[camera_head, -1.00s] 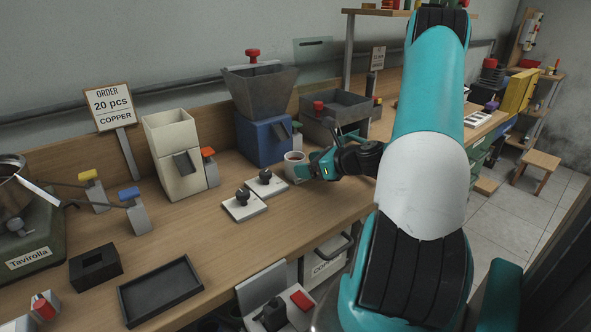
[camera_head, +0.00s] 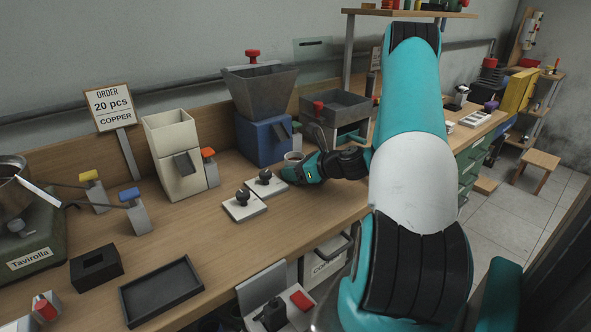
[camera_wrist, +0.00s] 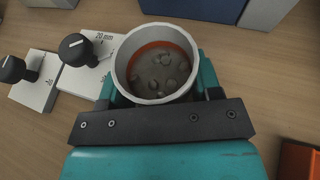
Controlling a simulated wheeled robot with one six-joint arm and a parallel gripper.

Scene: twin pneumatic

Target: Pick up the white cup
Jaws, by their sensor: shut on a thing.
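The white cup (camera_wrist: 119,68) stands between the fingers of my gripper (camera_wrist: 155,92) in the wrist view. It has an orange-brown inner band and several grey lumps in the bottom. In the head view the cup (camera_head: 293,156) shows only its upper part, behind my gripper (camera_head: 290,172), in front of the blue box with the grey hopper. My gripper is shut on the cup, with a finger at each side of it. The cup's base is hidden, so I cannot tell whether it touches the bench.
Two white plates with black knobs (camera_head: 244,205) (camera_head: 265,182) lie just left of the cup. The blue hopper box (camera_head: 262,141) stands behind it. A cream dispenser (camera_head: 178,160) stands further left. An orange thing (camera_wrist: 299,160) shows at the wrist view's lower right.

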